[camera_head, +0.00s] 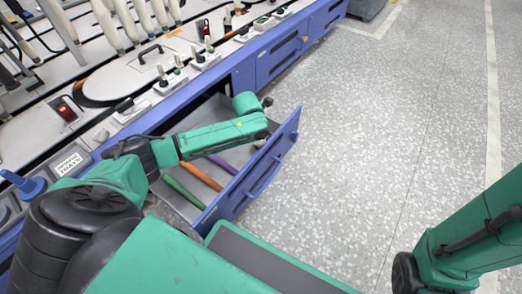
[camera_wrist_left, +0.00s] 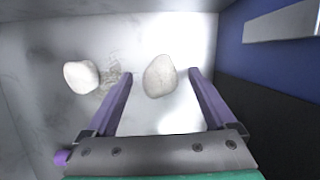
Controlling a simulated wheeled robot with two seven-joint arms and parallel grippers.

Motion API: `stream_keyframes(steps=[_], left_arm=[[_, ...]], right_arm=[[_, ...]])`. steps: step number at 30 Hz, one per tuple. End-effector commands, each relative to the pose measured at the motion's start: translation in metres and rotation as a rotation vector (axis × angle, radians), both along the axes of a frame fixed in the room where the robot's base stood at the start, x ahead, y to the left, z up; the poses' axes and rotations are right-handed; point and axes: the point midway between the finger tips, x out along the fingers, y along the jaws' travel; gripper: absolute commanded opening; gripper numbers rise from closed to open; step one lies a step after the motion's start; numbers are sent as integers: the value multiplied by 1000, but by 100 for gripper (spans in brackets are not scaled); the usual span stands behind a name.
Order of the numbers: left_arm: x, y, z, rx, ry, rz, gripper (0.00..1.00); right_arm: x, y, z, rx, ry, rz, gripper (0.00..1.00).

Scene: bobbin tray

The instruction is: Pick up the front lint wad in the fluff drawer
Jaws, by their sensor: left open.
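Two whitish lint wads lie on the pale drawer floor in the left wrist view. One wad (camera_wrist_left: 159,76) is between the fingertips in the picture, and the other wad (camera_wrist_left: 82,77) lies to the left, outside the fingers. My left gripper (camera_wrist_left: 162,75) is open, with its purple fingers either side of the first wad; contact cannot be told. In the head view the fluff drawer (camera_head: 262,172) is pulled out, and my left arm reaches over it. That arm hides the wads and the left fingers there. My right arm shows at the right, its gripper out of frame.
A green rod (camera_head: 184,192), an orange rod (camera_head: 201,176) and a purple rod (camera_head: 222,164) lie in the nearer part of the drawer. The blue machine (camera_head: 262,62) with its bobbins runs along the left. The speckled floor (camera_head: 390,110) at the right is clear.

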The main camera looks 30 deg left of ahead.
Motion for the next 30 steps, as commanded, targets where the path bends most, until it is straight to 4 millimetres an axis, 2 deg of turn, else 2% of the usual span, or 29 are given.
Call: stream_keyframes(steps=[1,7,11,12,14,25,30], left_arm=[[2,0,-6,0,-3,0,89],[2,0,-2,0,-3,0,89],[2,0,-2,0,-2,0,40],[2,0,-2,0,-2,0,24],[2,0,-2,0,-2,0,1],[2,0,-1,0,-2,0,0],[2,0,14,0,-4,0,0]], right_arm=[[-1,0,-6,0,-1,0,50],[-1,0,-2,0,-2,0,50],[-1,0,-2,0,-2,0,50],[-1,0,-2,0,-2,0,50],[-1,0,-2,0,-2,0,50],[-1,0,-2,-1,-2,1,50],[0,0,9,0,0,1,50]])
